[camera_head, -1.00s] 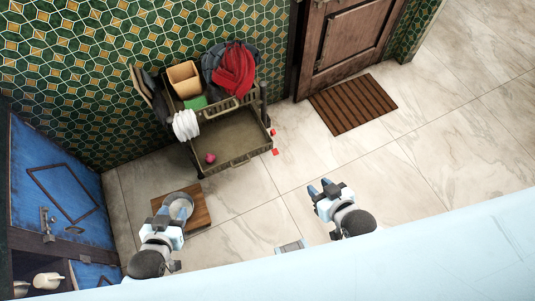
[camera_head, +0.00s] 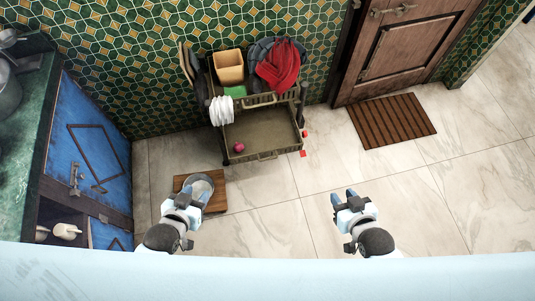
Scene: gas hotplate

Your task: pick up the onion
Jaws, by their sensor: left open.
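A small round magenta-red thing, which looks like the onion (camera_head: 239,147), lies in the lower tray of the rack near its left front corner. My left gripper (camera_head: 194,190) is open in front of the wooden board, left of and nearer than the onion, and not touching it. My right gripper (camera_head: 342,195) is over bare floor, right of and nearer than the rack. Its finger gap is too small to judge well. Neither gripper is seen holding anything.
The rack (camera_head: 270,128) also bears a tan bin (camera_head: 229,68), a red cloth (camera_head: 281,66) and white plates (camera_head: 221,110). A wooden board (camera_head: 216,204) with a metal bowl (camera_head: 200,182) lies on the floor. Blue cabinets (camera_head: 90,150) stand left. Floor between rack and grippers is clear.

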